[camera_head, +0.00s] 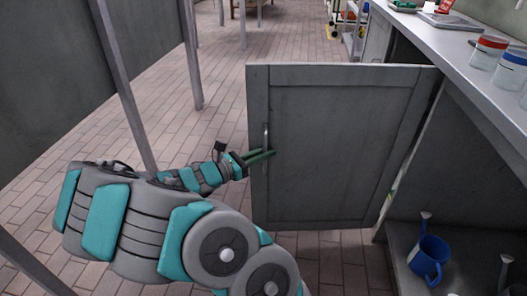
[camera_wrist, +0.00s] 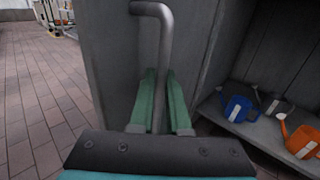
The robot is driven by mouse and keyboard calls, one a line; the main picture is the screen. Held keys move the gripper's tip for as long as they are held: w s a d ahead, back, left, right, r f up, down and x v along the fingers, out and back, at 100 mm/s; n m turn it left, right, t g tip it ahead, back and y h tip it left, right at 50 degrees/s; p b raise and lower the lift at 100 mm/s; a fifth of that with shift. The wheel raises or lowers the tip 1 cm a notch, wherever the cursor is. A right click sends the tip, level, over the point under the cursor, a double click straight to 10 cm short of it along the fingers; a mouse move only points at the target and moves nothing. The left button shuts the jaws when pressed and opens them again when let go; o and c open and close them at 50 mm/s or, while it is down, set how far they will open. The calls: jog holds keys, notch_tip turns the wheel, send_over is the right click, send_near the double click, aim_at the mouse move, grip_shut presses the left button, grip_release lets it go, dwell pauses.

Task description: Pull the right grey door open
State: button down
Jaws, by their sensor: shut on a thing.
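The grey door (camera_head: 345,150) stands swung wide open, out from the cabinet on the right, in the head view. Its metal handle (camera_head: 265,142) is a vertical bar near the door's free left edge. My gripper (camera_head: 262,156) is at the handle, with its green fingers on either side of the bar. In the wrist view the handle (camera_wrist: 165,60) runs down between the fingers of my gripper (camera_wrist: 160,90), which is shut on it. The door panel (camera_wrist: 115,60) fills the middle left of that view.
The open cabinet shelf (camera_head: 400,250) holds a blue watering can (camera_head: 429,258); the wrist view also shows an orange one (camera_wrist: 300,138). The countertop (camera_head: 450,50) carries jars (camera_head: 487,52). Grey posts (camera_head: 190,55) stand at the left. Brick floor (camera_head: 225,110) is clear behind the door.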

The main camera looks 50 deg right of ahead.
jog(key=c, duration=0.9)
grip_release()
jog(key=v, duration=0.7)
jog(key=shift+w+a, duration=0.1)
jog(key=shift+a, duration=0.3)
